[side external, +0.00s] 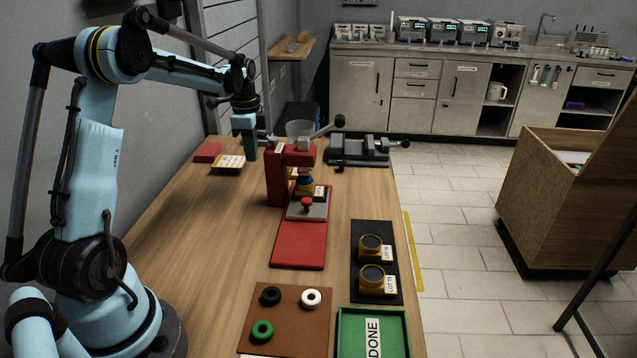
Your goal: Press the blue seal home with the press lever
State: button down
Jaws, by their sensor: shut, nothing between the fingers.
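The red press (276,178) stands mid-table on a red base. Its press lever (326,129) points up and to the right, ending in a dark knob. Under the press head, the blue seal (306,183) shows as a small blue band with yellow around it, by a labelled dark block. I cannot tell how deep the seal sits. My gripper (250,157) points down behind and left of the press, with its green fingers shut and empty. It is apart from the lever knob; the fingertips are near a yellow labelled box.
A brown mat (288,333) holds black, white and green rings. A black tray (377,294) holds two yellow-ringed parts beside a green DONE tray (345,320). A grey vise (360,150) stands behind right of the press. The yellow labelled box (228,164) lies at back left.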

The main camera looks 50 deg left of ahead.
jog(key=shift+w+d+f, duration=0.1)
jog(key=shift+f, duration=0.75)
jog(key=shift+f, duration=0.1)
jog(key=shift+w+d+f, duration=0.15)
jog(key=shift+f, duration=0.3)
jog(key=shift+w+d+f, duration=0.15)
jog(key=shift+f, duration=0.3)
jog(key=shift+s+a+f, duration=0.15)
jog(key=shift+f, duration=0.15)
dwell(0.5)
jog(key=c, duration=1.8)
grip_release()
jog(key=shift+c, duration=0.2)
jog(key=o, duration=1)
jog(key=shift+r, duration=0.15)
notch_tip(320, 180, up, 7)
